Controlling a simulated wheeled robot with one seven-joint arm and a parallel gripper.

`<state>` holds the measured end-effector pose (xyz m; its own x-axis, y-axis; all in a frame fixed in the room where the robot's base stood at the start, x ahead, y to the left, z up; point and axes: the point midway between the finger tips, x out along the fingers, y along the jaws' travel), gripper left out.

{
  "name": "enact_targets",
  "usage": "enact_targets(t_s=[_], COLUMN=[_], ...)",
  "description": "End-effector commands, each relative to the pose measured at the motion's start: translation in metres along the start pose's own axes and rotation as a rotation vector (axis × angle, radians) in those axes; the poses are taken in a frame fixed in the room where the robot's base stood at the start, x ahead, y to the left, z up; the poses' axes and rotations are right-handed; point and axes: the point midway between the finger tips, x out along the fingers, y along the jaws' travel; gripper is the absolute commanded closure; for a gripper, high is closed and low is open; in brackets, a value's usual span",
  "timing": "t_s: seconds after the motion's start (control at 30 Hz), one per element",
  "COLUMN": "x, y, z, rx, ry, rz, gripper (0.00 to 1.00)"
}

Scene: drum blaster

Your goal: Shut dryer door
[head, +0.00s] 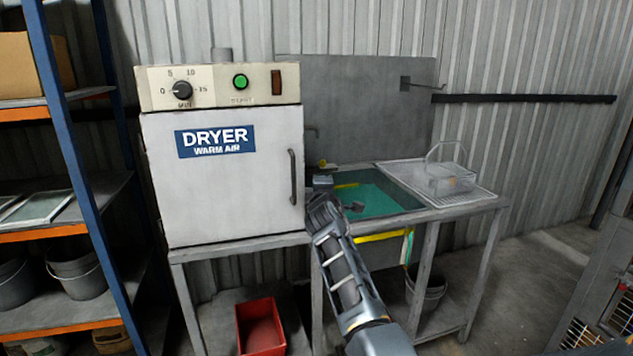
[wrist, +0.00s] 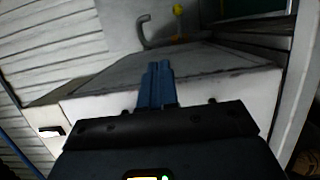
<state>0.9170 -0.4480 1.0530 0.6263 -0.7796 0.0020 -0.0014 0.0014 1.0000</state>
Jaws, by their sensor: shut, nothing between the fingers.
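The dryer (head: 163,125) is a cream and white box on a grey stand. Its white door (head: 230,200) has a blue "DRYER WARM AIR" label and a dark vertical handle (head: 293,177) on its right side. The door looks flush with the front, with no clear gap showing. My gripper (head: 320,203) is just right of the door's lower right corner, near the sink. I cannot tell whether it touches anything. In the wrist view my gripper (wrist: 158,75) has its fingers together, empty, in front of pale and grey surfaces.
A sink (head: 385,197) with green liquid and a drainboard with a wire basket (head: 450,178) stand right of the dryer. A blue and orange shelf (head: 62,150) is at left. A red bin (head: 260,325) sits under the dryer.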

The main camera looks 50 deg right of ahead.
Motion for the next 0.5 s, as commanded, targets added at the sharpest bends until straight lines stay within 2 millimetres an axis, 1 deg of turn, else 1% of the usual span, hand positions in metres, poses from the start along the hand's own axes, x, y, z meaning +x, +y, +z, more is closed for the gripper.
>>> enact_targets(t_s=[0.03,0.3,0.5], x=[-0.004,-0.027,-0.039], y=[0.0,0.0,0.0], z=[0.008,0.047,0.068], rx=[-0.001,-0.001,-0.001], ry=[-0.001,-0.001,0.0], rz=[-0.001,-0.001,0.0], gripper=[1.0,1.0,1.0])
